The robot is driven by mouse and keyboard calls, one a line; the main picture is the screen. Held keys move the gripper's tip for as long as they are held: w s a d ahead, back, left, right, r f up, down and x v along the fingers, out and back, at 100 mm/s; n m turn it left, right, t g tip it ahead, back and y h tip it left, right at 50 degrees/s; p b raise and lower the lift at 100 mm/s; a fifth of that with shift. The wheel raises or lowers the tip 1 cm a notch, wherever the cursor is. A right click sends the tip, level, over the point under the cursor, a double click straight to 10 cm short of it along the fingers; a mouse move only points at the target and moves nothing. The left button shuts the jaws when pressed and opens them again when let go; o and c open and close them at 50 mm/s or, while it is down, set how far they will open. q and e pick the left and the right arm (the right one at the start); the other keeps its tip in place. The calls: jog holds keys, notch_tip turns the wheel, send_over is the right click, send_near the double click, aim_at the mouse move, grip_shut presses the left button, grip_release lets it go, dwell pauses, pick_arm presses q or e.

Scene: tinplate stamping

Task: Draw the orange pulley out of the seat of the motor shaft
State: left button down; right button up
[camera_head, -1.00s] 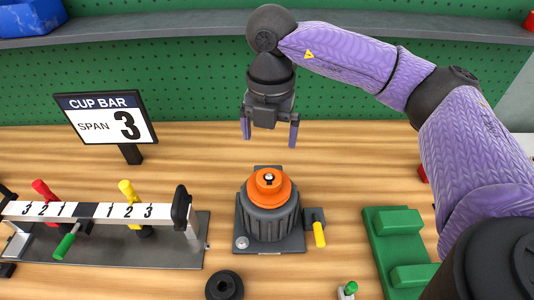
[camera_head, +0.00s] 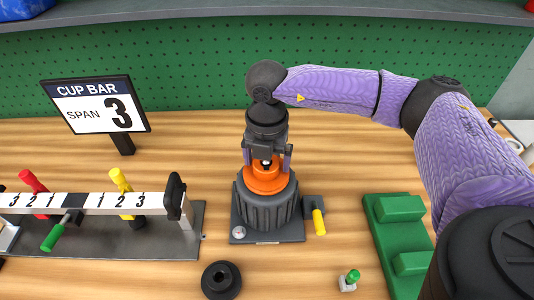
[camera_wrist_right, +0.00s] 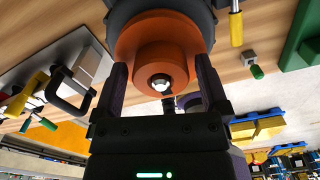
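The orange stepped pulley (camera_head: 265,184) sits on top of the dark ribbed motor (camera_head: 268,212) at the middle of the bench. The light tip of the motor shaft (camera_wrist_right: 159,82) shows in the pulley's centre in the right wrist view. My right gripper (camera_head: 266,163) points down over the pulley, with one finger on each side of its narrower upper hub. In the right wrist view the pulley (camera_wrist_right: 150,38) lies between the spread fingers, and a gap seems to show beside the hub. Contact is not clear. My left gripper is in neither view.
A yellow-handled clamp (camera_head: 319,222) is right of the motor. A black ring (camera_head: 221,280) lies in front, and a green block fixture (camera_head: 388,245) stands right. The numbered cup bar (camera_head: 98,204) with coloured handles and its sign (camera_head: 97,107) are left. Bench behind the motor is clear.

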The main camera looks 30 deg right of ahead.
grip_shut()
jog(key=shift+r, duration=0.2)
jog(key=shift+r+p, duration=2.65)
jog(key=shift+r, duration=0.3)
notch_tip(320, 180, up, 4)
jog(key=p, duration=0.3)
